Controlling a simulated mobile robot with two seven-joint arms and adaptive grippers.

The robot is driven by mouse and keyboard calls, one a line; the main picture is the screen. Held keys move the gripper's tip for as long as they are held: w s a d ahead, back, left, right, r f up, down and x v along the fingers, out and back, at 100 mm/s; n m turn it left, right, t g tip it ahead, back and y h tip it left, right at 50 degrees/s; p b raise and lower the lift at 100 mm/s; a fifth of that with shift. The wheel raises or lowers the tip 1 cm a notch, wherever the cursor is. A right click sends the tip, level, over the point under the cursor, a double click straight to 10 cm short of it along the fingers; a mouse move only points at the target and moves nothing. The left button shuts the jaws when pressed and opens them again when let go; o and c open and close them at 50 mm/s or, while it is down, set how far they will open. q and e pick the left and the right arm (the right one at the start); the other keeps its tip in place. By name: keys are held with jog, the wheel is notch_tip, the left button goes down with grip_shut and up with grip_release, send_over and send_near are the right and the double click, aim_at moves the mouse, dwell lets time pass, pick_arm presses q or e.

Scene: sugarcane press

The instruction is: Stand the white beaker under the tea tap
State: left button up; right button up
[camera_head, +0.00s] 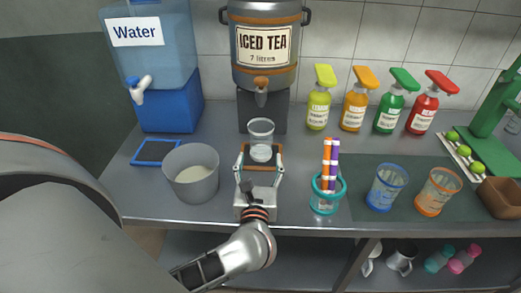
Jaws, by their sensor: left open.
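The white beaker (261,130), a clear cup with a whitish rim, stands upright in front of the iced tea dispenser (264,75). It is below the brown tea tap (261,84), and its base appears to be within a brown square frame (249,148) on the counter. My left gripper (260,162) reaches in from the front and is open. Its two fingers are on either side of the beaker's lower part; I cannot tell whether either touches it. My right gripper is not in view.
A grey bucket (191,174) stands close left of my gripper, near the water dispenser (172,97) and a blue frame (155,152). A teal holder (326,196) with striped sticks is close right. Blue (386,187) and orange (437,191) cups stand further right, with bottles behind.

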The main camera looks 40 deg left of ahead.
pick_arm(q)
jog(key=shift+v, duration=1.15)
jog(key=shift+s+d, duration=0.2)
jog(key=shift+s, duration=0.15)
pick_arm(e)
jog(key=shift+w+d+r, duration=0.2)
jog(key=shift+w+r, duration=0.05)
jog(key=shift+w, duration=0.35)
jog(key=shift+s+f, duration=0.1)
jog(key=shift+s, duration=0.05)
